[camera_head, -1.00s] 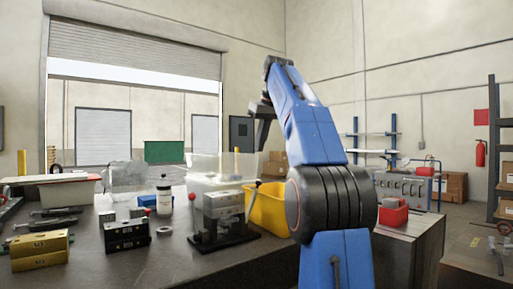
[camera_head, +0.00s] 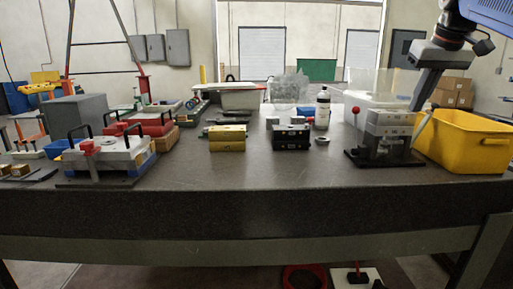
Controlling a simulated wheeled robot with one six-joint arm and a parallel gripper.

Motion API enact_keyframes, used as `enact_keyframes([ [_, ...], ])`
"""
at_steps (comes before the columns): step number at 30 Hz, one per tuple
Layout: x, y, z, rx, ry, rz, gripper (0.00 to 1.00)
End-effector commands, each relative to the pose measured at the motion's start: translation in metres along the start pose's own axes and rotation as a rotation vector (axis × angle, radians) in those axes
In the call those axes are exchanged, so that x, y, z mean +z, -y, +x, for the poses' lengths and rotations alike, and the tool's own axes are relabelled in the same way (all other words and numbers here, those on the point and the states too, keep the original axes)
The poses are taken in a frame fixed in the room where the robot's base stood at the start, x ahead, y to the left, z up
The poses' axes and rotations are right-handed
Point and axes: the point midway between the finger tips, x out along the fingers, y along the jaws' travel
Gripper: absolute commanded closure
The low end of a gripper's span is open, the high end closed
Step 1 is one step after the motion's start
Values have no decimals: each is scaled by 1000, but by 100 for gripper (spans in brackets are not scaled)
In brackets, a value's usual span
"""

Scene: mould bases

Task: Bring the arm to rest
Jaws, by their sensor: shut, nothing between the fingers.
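My arm enters at the top right, with a blue link and a dark wrist. My gripper (camera_head: 418,104) hangs from it, grey and pointing down and slightly left. It is shut and empty. In the picture its tip lies between the grey press-like fixture (camera_head: 385,138) and the yellow bin (camera_head: 464,141); whether it touches either I cannot tell.
The dark workbench (camera_head: 250,180) has a bare front strip. On it stand gold blocks (camera_head: 226,139), a black block (camera_head: 291,138), a white bottle (camera_head: 322,109), and a white-and-blue fixture (camera_head: 105,158) at left. A clear bin (camera_head: 375,88) stands behind the press-like fixture.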

Motion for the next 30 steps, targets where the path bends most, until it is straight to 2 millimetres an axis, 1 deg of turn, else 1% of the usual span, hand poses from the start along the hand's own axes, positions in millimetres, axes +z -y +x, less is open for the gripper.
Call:
enact_keyframes([
  [1,19,12,8,-3,2,-4,100],
  [5,63,36,33,-6,5,-1,100],
  [6,77,43,41,-7,6,0,100],
  [11,138,68,77,-9,8,-1,100],
  [12,155,74,86,-10,10,-2,100],
  [14,180,82,101,-12,10,-3,100],
  [15,197,87,112,-13,11,-4,100],
  [17,222,94,127,-14,12,-6,100],
  [18,240,98,138,-15,12,-8,100],
  [20,266,104,155,-16,12,-11,100],
  [21,284,107,166,-18,12,-13,100],
  [24,324,114,192,-21,13,-17,100],
  [27,355,118,213,-23,14,-21,100],
  [30,375,120,227,-24,14,-23,100],
])
